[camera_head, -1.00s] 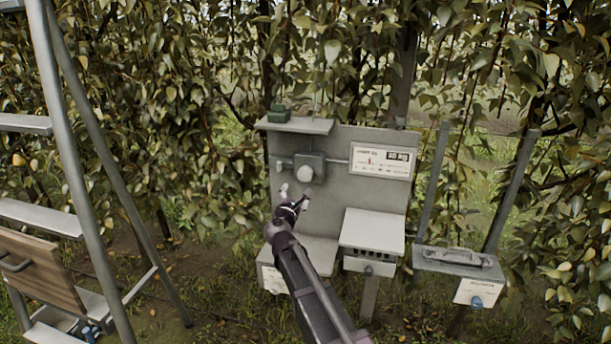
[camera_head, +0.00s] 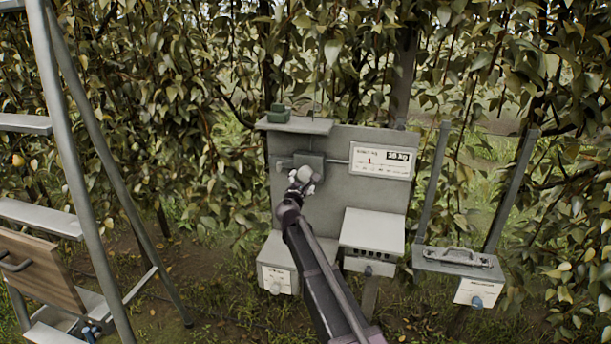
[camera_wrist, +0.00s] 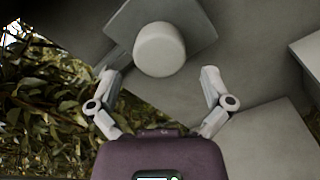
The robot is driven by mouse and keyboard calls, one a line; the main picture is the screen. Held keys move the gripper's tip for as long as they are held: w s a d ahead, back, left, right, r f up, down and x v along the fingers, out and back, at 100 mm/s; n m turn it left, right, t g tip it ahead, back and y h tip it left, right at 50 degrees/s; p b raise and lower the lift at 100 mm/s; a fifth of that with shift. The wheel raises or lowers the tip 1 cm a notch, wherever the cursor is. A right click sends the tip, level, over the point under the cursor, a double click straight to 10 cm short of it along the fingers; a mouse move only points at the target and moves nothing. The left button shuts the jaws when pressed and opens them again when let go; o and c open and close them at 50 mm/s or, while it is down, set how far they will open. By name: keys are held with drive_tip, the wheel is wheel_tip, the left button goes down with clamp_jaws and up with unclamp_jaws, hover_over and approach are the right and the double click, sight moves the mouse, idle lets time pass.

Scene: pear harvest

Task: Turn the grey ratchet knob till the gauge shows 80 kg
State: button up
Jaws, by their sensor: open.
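The grey ratchet knob (camera_wrist: 160,50) is a pale round cap on a square housing (camera_head: 314,160) on the grey panel. In the wrist view it sits just beyond the fingertips, roughly centred between them. My gripper (camera_wrist: 160,77) is open, its two fingers spread to either side, with nothing held. In the head view my gripper (camera_head: 303,180) covers most of the knob, so I cannot tell contact there. The gauge (camera_head: 381,161) is a white plate at the panel's upper right with a red mark left of middle. Its black kg figure is too small to read surely.
Below are several boxes, including a white-lidded one (camera_head: 372,230). A metal ladder (camera_head: 78,150) stands at left. Leafy trees are behind.

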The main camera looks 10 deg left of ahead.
sight(305, 176)
drive_tip(key=shift+w+d, duration=0.15)
drive_tip(key=shift+w, duration=2.2)
drive_tip(key=c, duration=1)
